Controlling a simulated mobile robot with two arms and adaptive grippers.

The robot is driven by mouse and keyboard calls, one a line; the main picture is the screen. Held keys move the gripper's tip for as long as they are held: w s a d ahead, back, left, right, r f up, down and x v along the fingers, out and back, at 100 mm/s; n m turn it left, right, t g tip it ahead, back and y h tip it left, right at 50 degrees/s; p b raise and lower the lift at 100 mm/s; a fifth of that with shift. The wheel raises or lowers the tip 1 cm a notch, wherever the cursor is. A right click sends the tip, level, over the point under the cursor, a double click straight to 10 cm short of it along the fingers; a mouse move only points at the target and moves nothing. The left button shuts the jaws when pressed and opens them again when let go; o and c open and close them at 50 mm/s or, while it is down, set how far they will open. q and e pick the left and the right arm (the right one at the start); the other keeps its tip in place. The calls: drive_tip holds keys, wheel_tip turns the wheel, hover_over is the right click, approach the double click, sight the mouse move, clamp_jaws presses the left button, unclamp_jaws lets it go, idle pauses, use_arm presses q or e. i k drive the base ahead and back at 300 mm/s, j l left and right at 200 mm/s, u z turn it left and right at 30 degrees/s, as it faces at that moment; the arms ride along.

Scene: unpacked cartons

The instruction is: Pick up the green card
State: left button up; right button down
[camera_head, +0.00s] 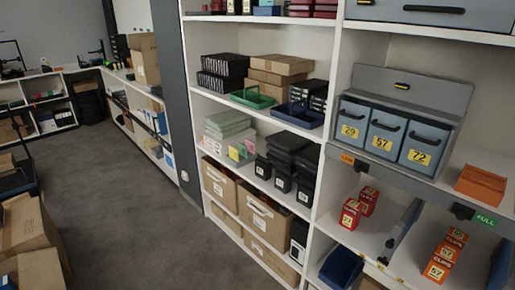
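Small upright coloured cards stand on the middle shelf of the white shelving, in front of a stack of pale grey-green flat items (228,125). One card is yellow-green (234,153), and beside it is a pinkish card with green (250,146); they are too small to tell apart well. A green label reading FULL (486,220) sits on the right-hand shelf edge. I cannot tell which of these is the green card. Neither of my grippers is in view.
Black boxes (293,150) stand right of the cards, and a green tray (252,98) is on the shelf above. Cartons (265,217) fill the shelf below. Numbered grey drawers (385,137) are at right. Grey floor (120,190) is open at left; cartons (28,230) lie at lower left.

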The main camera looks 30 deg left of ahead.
sight(242, 149)
drive_tip(key=i+j+u, duration=0.25)
drive_tip(key=u, duration=0.2)
drive_tip(key=i+j+u, duration=0.15)
drive_tip(key=i+u, duration=0.25)
drive_tip(key=i+j+u, duration=0.1)
drive_tip(key=i+u, duration=0.15)
drive_tip(key=u, duration=0.2)
drive_tip(key=i+u, duration=0.4)
drive_tip(key=i+j+u, duration=0.35)
drive_tip(key=i, duration=0.5)
drive_tip(key=i+l+u, duration=0.1)
drive_tip(key=i+u, duration=0.3)
drive_tip(key=i, duration=0.45)
drive_tip(key=i+z, duration=0.45)
drive_tip(key=i+j+z, duration=0.15)
drive_tip(key=i+z, duration=0.25)
drive_tip(key=i+j+z, duration=0.3)
drive_tip(key=z, duration=0.15)
drive_tip(key=i, duration=0.05)
